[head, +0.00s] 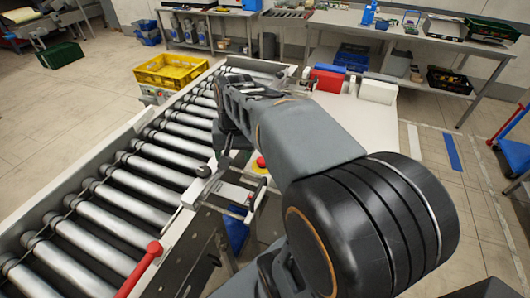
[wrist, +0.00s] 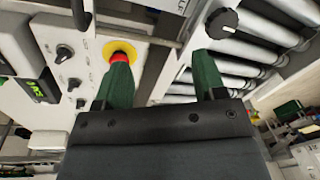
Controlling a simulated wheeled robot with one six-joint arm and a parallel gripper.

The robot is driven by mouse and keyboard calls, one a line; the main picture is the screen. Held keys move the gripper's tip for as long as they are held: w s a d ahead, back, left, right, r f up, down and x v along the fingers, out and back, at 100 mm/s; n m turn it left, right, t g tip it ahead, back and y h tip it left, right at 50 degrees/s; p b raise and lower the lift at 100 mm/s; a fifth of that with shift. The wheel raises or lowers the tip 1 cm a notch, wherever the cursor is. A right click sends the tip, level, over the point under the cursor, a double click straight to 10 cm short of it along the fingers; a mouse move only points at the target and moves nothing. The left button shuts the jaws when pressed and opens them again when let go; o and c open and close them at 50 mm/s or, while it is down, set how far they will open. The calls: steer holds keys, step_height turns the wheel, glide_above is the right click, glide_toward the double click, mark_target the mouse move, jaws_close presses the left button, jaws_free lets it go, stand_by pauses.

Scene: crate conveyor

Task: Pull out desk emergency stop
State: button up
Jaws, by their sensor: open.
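The emergency stop, a red button on a yellow ring, shows in the wrist view (wrist: 121,56) on a pale control panel (wrist: 75,95). In the head view a small red and yellow piece, which looks like the same stop (head: 260,162), sits by the conveyor's edge beside my arm. My gripper (wrist: 162,60) is open, with two dark green fingers and nothing between them. The left finger's tip overlaps the lower part of the button in the wrist view; I cannot tell whether it touches. The right finger is clear of the button, towards the rollers.
The panel has several black knobs and a green display (wrist: 38,90). A larger black knob (wrist: 223,20) is near the right finger. The roller conveyor (head: 130,177) runs along the left, with a yellow crate (head: 170,70) behind. Red and white boxes (head: 328,80) stand on the white desk.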

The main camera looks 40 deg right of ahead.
steer(key=w+d+r+m+g+y+p, duration=0.15)
steer(key=d+m+y, duration=0.25)
steer(key=d+m, duration=0.95)
steer(key=f+n, duration=0.1)
steer(key=f, duration=0.3)
steer(key=a+f+n, duration=0.1)
steer(key=f, duration=0.3)
steer(key=a+f+n, duration=0.1)
steer(key=f, duration=0.3)
steer(key=shift+w+n, duration=0.2)
steer(key=shift+n, duration=0.05)
steer(key=shift+d, duration=0.1)
jaws_close()
steer(key=shift+r+p, duration=0.7)
steer(key=shift+r, duration=0.15)
steer(key=shift+f, duration=0.15)
jaws_free()
